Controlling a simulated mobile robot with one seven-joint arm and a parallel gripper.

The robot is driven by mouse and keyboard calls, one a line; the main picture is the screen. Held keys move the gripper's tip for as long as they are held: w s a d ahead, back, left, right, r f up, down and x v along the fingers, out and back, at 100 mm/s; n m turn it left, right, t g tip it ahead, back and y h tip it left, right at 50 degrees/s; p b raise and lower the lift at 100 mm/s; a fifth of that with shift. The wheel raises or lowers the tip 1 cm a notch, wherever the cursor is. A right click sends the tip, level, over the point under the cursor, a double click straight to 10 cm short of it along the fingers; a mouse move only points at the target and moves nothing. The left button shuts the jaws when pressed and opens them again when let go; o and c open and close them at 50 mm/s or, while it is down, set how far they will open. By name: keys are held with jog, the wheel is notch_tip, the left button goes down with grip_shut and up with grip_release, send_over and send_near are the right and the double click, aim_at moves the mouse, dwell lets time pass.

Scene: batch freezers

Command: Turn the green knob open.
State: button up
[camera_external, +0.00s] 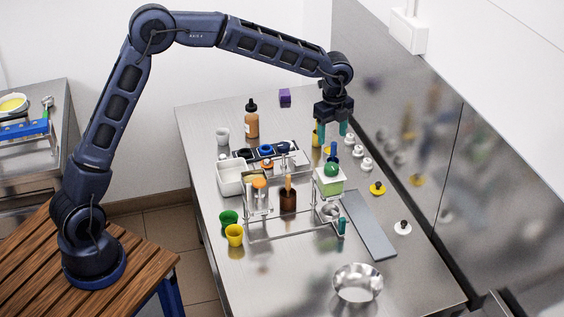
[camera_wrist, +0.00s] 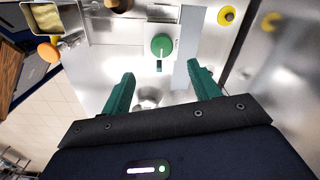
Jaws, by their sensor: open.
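The green knob (camera_external: 331,169) sits on top of a pale, boxy fixture (camera_external: 329,187) at the right end of the wire rack. In the wrist view the green knob (camera_wrist: 161,44) is round, with a narrow pointer toward the bottom of the picture. My gripper (camera_external: 332,138) points down above and behind the knob, apart from it. In the wrist view my gripper (camera_wrist: 160,72) has its two green fingers spread wide, with nothing between them. The knob lies ahead of the gap between the fingertips.
The wire rack (camera_external: 285,236) holds a brown bottle (camera_external: 288,201). A grey strip (camera_external: 368,225) lies right of the knob, and a metal bowl (camera_external: 357,283) stands in front. Several white and yellow knobs line the wall side. A yellow cup (camera_external: 234,235) stands left.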

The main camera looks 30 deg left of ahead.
aim_at(332, 166)
jog(key=f, duration=1.1)
jog(key=shift+d+f, duration=0.1)
jog(key=shift+d, duration=0.2)
jog(key=c, duration=1)
jog(key=shift+o, duration=0.2)
